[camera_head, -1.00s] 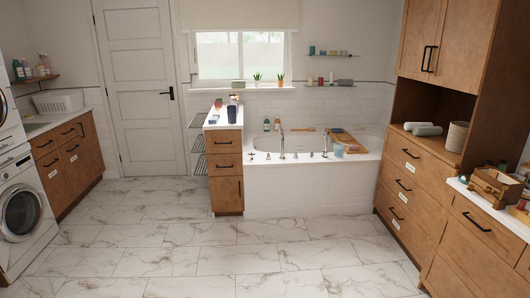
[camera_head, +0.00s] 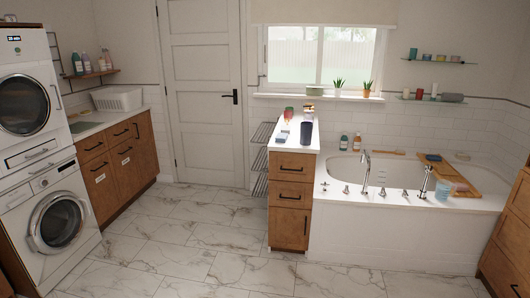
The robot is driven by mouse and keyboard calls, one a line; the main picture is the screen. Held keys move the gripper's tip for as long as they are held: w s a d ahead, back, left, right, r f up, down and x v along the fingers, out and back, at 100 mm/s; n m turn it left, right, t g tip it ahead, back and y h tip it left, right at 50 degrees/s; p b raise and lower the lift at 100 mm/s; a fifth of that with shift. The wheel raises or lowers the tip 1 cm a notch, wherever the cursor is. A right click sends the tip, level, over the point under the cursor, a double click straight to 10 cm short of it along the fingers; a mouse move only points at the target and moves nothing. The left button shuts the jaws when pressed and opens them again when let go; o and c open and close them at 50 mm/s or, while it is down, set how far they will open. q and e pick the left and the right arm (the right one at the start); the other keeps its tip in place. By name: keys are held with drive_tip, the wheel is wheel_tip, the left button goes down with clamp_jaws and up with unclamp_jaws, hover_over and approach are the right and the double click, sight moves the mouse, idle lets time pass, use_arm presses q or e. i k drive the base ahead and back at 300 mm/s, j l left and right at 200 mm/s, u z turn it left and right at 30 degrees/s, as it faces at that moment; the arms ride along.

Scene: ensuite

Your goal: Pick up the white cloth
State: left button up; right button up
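I cannot pick out a white cloth for certain in the head view. A narrow wooden drawer cabinet (camera_head: 291,196) with a white top stands at the left end of the bathtub, with several small items on it, among them a dark blue cup (camera_head: 307,133). A wooden bath tray (camera_head: 453,176) lies across the right part of the tub with small items on it. A small pale item (camera_head: 462,156) sits behind the tray, too small to identify. Neither of my grippers shows.
A washer (camera_head: 58,222) with a dryer (camera_head: 25,104) above stands at the left. A wooden counter unit (camera_head: 118,157) holds a white basket (camera_head: 117,98). The bathtub (camera_head: 395,233) fills the right. The marble floor (camera_head: 185,245) is clear in the middle.

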sight(286, 129)
drive_tip(key=i+j+u, duration=0.2)
drive_tip(key=i, duration=0.45)
drive_tip(key=i+l+u, duration=0.2)
drive_tip(key=i, duration=0.45)
drive_tip(key=i+u, duration=0.15)
drive_tip(key=i, duration=0.5)
drive_tip(key=i+l+u, duration=0.2)
drive_tip(key=i, duration=0.4)
drive_tip(key=i+z, duration=0.25)
drive_tip(key=i, duration=0.25)
drive_tip(key=i+z, duration=0.25)
drive_tip(key=i, duration=0.3)
drive_tip(key=i+j+z, duration=0.25)
drive_tip(key=i, duration=0.25)
drive_tip(key=i+j+z, duration=0.25)
drive_tip(key=i, duration=0.25)
drive_tip(key=i+z, duration=0.25)
drive_tip(key=i, duration=0.3)
